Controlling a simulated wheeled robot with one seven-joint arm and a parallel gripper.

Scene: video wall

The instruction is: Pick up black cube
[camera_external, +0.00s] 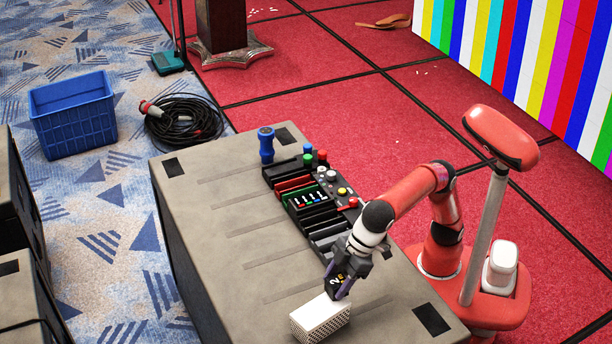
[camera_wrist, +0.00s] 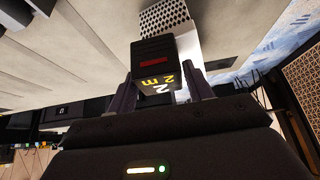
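The black cube (camera_wrist: 155,62) has yellow and white characters and a red mark on its faces. It is between the two fingers of my gripper (camera_wrist: 162,88) in the wrist view. The left finger is close to it, and a narrow gap shows at the right finger, so the fingers look open around it. In the external view my gripper (camera_external: 338,282) points down over the near part of the grey case top, and the cube (camera_external: 339,277) shows partly between its fingers. Whether the cube touches the surface below is hidden.
A white box with a dotted side (camera_external: 318,318) stands right beside the cube on the grey case (camera_external: 213,205). The case's left side is clear. A blue crate (camera_external: 74,118) stands on the floor.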

